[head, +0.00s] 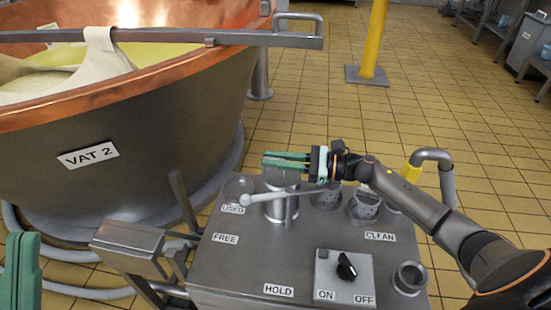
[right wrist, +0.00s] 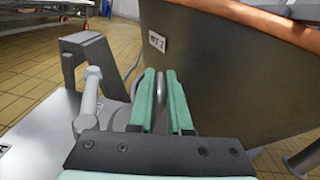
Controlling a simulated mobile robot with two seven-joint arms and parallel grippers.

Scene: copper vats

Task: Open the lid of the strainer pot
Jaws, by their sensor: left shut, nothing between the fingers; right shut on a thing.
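The strainer pot (head: 281,207) is a metal cylinder on the grey console, behind a pale lever. Its lid (head: 281,183) is at the pot's top, partly hidden by my right gripper; whether it is seated or raised is unclear. My right gripper (head: 286,161) reaches in from the right, just above the pot. Its green fingers (right wrist: 162,103) are shut on a thin grey loop (right wrist: 161,105), which looks like the lid's handle. My left gripper (head: 22,270) shows only in part at the lower left edge, shut and empty, away from the pot.
The console (head: 225,265) carries USED, FREE, HOLD and CLEAN labels and a switch panel (head: 343,280). The pale lever (head: 310,192) crosses before the pot. Perforated cups (head: 364,208) stand to the right. The copper vat (head: 150,130) rises at left; a yellow post (head: 375,40) stands behind.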

